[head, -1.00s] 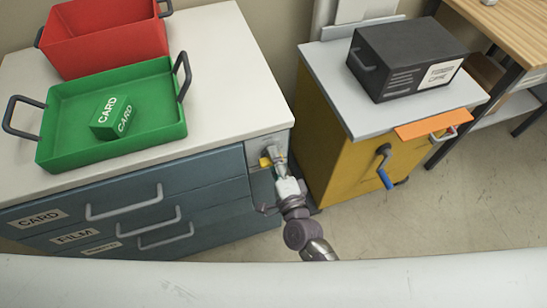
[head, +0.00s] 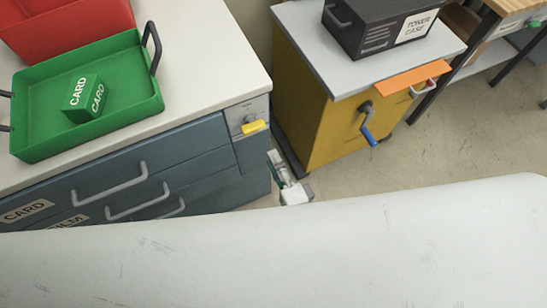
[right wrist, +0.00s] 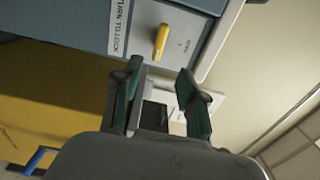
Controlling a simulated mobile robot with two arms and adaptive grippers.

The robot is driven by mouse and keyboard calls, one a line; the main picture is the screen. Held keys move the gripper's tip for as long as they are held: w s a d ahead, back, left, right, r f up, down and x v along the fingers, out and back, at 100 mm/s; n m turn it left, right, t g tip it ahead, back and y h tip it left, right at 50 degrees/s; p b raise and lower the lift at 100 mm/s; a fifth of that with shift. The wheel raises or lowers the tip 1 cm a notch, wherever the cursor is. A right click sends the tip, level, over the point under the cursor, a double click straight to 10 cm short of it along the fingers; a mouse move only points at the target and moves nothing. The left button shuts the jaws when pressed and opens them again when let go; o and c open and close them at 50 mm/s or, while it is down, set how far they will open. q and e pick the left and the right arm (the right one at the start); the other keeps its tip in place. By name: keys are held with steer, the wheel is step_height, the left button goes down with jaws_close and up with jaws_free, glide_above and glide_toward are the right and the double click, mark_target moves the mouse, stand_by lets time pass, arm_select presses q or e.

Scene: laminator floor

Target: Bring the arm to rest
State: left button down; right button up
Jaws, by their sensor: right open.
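My right gripper (head: 279,172) is low in the gap between the blue-grey drawer cabinet (head: 215,160) and the yellow cabinet. In the right wrist view the gripper (right wrist: 155,82) has its two green-faced fingers apart, with nothing held between them. The yellow lock knob (head: 255,127) sits on the grey panel at the cabinet's front right corner. It also shows in the right wrist view (right wrist: 161,41), beyond the fingertips and clear of them, next to a "TURN TO LOCK" label. Most of my right arm is hidden. My left gripper is not in view.
A green tray (head: 28,110) with a green CARD box (head: 84,97) and a red bin (head: 75,35) stand on the cabinet top. The yellow cabinet (head: 300,100) carries a black toner case (head: 370,32); its blue-handled crank (head: 367,132) sticks out.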

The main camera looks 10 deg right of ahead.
steer(key=shift+f, duration=0.1)
steer(key=s+d+f+n+g+h+p, duration=0.1)
steer(key=s+d+f+n+g, duration=0.2)
steer(key=f, duration=0.6)
steer(key=s+d+f+n+g, duration=0.2)
steer(key=f+n, duration=0.2)
steer(key=f, duration=0.4)
steer(key=s+d+f+n+g+h+p, duration=0.1)
steer(key=s+d+f+n+g, duration=0.2)
steer(key=f, duration=0.6)
steer(key=s+d+f+n+g+h, duration=0.1)
steer(key=s+d+f+n+g, duration=0.2)
steer(key=s, duration=0.7)
steer(key=s+d+f+n+g+h, duration=0.2)
steer(key=s+d+f+n+g, duration=0.2)
steer(key=s+d+f, duration=0.4)
steer(key=s+f+g, duration=0.1)
steer(key=s, duration=0.1)
steer(key=shift+s+d+f+h, duration=0.15)
steer(key=shift+s+f+h, duration=0.15)
steer(key=shift+f, duration=0.1)
